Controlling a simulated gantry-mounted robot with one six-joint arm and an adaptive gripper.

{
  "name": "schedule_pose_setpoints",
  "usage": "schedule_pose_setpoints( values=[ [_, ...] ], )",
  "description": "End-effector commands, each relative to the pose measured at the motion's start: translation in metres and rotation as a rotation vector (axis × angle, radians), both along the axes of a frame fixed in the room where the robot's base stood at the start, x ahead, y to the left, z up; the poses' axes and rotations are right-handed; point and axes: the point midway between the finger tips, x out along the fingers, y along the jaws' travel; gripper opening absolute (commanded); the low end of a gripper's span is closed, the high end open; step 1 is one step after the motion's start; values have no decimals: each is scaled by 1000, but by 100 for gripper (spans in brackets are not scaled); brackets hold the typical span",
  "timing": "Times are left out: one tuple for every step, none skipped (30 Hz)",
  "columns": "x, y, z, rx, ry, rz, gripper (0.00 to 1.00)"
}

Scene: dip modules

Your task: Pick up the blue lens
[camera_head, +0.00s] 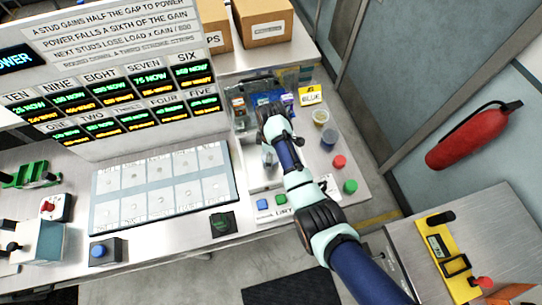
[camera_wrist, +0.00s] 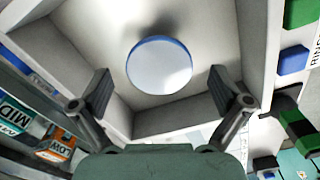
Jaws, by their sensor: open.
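The blue lens (camera_wrist: 160,65) shows in the wrist view as a pale round disc with a thin blue rim. It lies flat on the floor of a white walled tray (camera_wrist: 165,121). My gripper (camera_wrist: 162,92) is open and empty, one finger on each side at the lower left and lower right of the lens, apart from it. In the head view my gripper (camera_head: 268,158) points down over the right part of the bench. The lens cannot be made out there, with my arm in front of that area.
Bottles labelled MID (camera_wrist: 16,115) and LOW (camera_wrist: 55,146) stand left of the tray in the wrist view. In the head view, a yellow BLUE label (camera_head: 310,95), two cups, a red knob (camera_head: 339,161) and a green knob (camera_head: 350,186) stand right of my arm. A display board rises left.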

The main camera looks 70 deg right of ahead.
Motion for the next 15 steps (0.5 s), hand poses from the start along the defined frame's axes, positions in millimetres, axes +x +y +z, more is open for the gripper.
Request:
schedule_pose_setpoints(
  values=[
    [0,0,0,0,0,0,100],
    [0,0,0,0,0,0,100],
    [0,0,0,0,0,0,100],
    [0,0,0,0,0,0,100],
    [0,0,0,0,0,0,97],
    [0,0,0,0,0,0,90],
    [0,0,0,0,0,0,85],
    [0,0,0,0,0,0,80],
    [0,0,0,0,0,0,73],
    [0,0,0,0,0,0,68],
    [0,0,0,0,0,0,63],
    [0,0,0,0,0,0,57],
    [0,0,0,0,0,0,52],
    [0,0,0,0,0,0,48],
    [0,0,0,0,0,0,47]
  ],
)
